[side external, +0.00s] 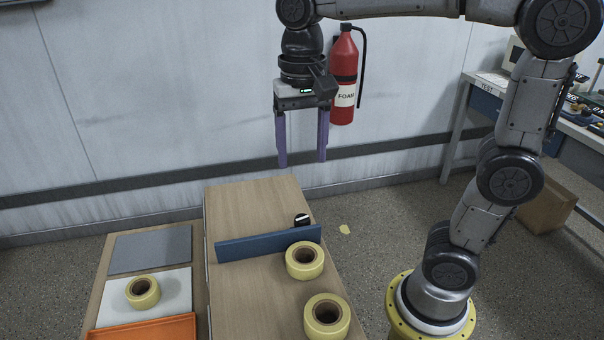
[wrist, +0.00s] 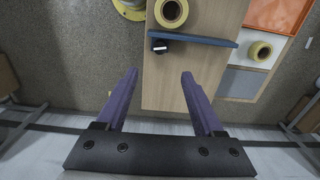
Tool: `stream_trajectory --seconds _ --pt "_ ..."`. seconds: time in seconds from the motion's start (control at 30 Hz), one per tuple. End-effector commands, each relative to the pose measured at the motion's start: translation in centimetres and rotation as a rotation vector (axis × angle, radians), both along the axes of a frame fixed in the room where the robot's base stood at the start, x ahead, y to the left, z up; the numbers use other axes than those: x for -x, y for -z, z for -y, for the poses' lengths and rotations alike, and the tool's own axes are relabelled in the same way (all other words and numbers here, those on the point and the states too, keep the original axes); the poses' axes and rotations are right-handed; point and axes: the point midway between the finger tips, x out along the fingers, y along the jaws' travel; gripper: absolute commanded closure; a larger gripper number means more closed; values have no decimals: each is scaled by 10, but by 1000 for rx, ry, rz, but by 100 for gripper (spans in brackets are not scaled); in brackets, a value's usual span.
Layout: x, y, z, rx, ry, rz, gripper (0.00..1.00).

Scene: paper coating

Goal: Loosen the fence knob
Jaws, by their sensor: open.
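The fence knob (side external: 301,220) is small and black with a white mark on it. It sits at the right end of the blue fence (side external: 262,245), on the fence's far side, on the wooden work table (side external: 240,205). In the wrist view the knob (wrist: 159,46) is beside the blue fence (wrist: 193,38), ahead of my fingers and toward the left one. My gripper (side external: 303,162) has two purple fingers pointing down. It is open and empty, high above the far end of the table and apart from the knob. In the wrist view my gripper (wrist: 159,76) is spread wide.
Two yellow tape rolls (side external: 304,260) (side external: 326,317) stand on the table near the fence. A lower board at left carries a grey sheet (side external: 152,249), a white sheet with another roll (side external: 142,292), and an orange tray (side external: 145,329). A fire extinguisher (side external: 343,80) hangs behind my gripper.

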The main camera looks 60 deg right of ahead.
Motion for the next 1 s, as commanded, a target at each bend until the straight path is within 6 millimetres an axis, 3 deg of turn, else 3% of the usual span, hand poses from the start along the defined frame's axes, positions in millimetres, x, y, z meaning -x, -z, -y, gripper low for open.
stream_trajectory --seconds 0.07,0.2,0.5,1.0 --pt "10 -12 4 -3 11 40 31" --pt "32 -16 9 -5 18 85 31" --pt "65 -7 15 -1 -68 181 31" --pt "73 -3 17 5 -107 213 33"
